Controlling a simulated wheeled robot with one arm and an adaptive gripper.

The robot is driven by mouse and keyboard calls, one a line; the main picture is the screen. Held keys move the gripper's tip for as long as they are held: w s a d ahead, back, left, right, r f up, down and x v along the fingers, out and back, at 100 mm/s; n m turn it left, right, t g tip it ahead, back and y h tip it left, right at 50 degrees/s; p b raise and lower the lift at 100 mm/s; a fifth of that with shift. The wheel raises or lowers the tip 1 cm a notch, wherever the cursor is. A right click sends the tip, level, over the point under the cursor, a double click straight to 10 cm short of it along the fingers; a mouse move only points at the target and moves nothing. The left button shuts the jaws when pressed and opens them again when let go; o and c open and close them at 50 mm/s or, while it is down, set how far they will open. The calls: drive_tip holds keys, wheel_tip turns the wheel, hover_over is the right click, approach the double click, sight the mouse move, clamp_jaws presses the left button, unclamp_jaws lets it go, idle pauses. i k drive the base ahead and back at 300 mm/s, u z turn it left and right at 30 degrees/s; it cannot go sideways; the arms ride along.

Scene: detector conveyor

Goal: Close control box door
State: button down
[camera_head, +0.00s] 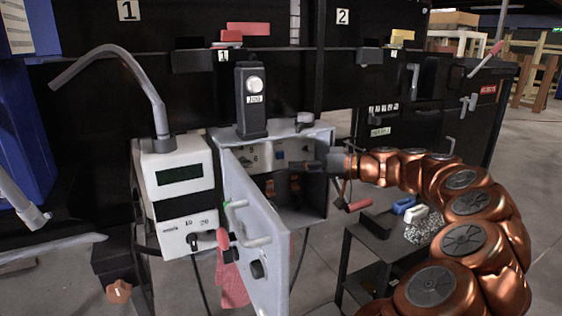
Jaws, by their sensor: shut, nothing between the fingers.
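The grey control box (318,202) stands in the middle of the view with its front open, showing wiring and small parts inside. Its grey door (262,236) stands swung open toward the camera from the box's left side. My gripper (297,177) is shut and empty at the right part of the box opening, apart from the door. Its dark fingers blend into the dark interior, so whether they touch the box is hard to tell.
A white device (176,190) with a green display and bent pipe stands left of the door. A black instrument (252,100) sits on the box. A low dark table (362,240) with small blue and white items is at right, beside my copper arm.

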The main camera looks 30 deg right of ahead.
sight(266, 238)
drive_tip(key=k, duration=1)
